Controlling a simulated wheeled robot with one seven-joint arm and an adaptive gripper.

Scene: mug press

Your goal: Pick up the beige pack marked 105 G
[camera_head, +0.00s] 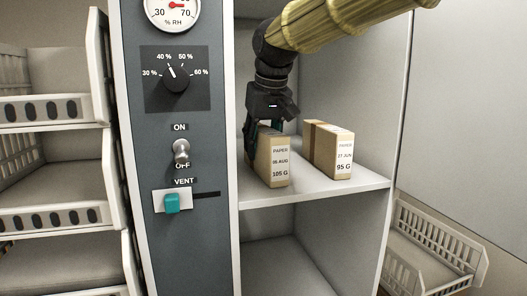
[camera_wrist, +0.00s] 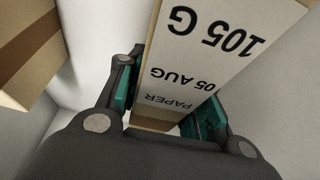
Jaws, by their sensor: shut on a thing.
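The beige pack marked 105 G (camera_head: 279,165) stands upright on the white shelf, its label reading PAPER, 05 AUG, 105 G. My gripper (camera_head: 262,128) comes down from above at its top left and is shut on it. In the wrist view the pack (camera_wrist: 205,62) lies between the teal finger pads of my gripper (camera_wrist: 165,105), with its label upside down. Whether its base touches the shelf is hard to tell. The gripper hides part of its top left.
A second beige pack marked 95 G (camera_head: 340,158) stands close to the right; it shows at the wrist view's left (camera_wrist: 25,50). The white shelf (camera_head: 352,190) has a compartment below. A grey control panel (camera_head: 180,120) stands left, with white baskets (camera_head: 55,160) beyond.

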